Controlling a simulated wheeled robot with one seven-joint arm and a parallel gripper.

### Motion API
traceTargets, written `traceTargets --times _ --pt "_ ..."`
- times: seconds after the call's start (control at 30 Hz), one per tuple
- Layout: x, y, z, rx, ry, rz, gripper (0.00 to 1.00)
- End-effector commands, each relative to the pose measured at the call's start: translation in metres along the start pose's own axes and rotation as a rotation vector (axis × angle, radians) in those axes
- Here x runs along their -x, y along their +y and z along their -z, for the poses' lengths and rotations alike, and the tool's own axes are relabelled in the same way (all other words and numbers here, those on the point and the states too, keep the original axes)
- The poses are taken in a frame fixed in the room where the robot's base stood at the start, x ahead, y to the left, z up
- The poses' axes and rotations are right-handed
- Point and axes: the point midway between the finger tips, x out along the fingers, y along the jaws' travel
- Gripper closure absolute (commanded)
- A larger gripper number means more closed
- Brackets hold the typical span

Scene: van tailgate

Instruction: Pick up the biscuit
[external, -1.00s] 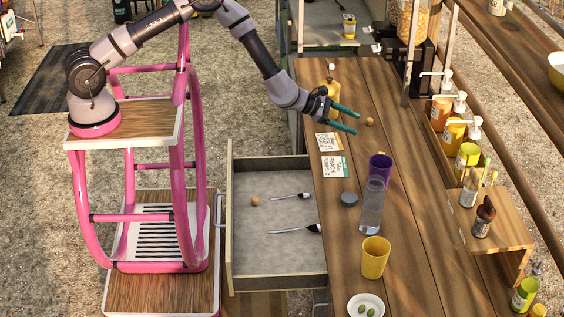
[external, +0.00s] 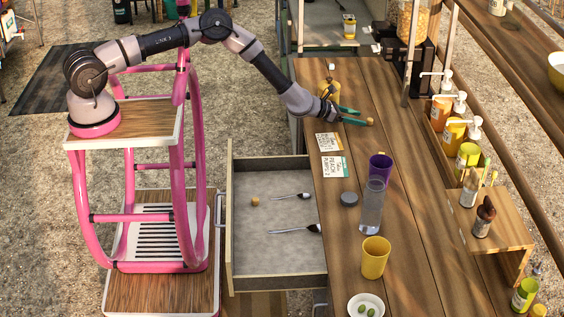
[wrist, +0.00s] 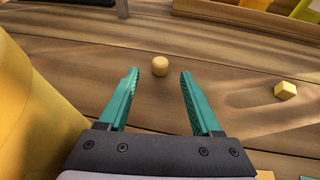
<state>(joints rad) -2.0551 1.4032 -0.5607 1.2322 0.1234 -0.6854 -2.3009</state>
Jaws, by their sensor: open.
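A small round tan piece that looks like the biscuit (external: 370,121) lies on the wooden counter. In the wrist view the biscuit (wrist: 160,66) is centred between my fingertips, at or just past their ends. My gripper (external: 363,116) is open and empty, low over the counter, with green fingers pointing right. I cannot tell its exact height. It also shows in the wrist view (wrist: 160,74).
A purple cup (external: 380,165), clear bottle (external: 370,203) and yellow cup (external: 375,258) stand nearer the front. The drawer (external: 275,240) is open.

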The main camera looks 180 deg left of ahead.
Motion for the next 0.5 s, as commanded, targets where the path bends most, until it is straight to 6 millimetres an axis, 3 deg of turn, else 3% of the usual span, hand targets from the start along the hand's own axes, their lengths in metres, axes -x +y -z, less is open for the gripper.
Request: traceTargets --times 0.23,0.5 --pt "-0.032 -0.001 0.001 -0.002 0.0 0.0 0.34" --pt "-0.039 0.0 0.0 -0.002 0.0 0.001 0.34"
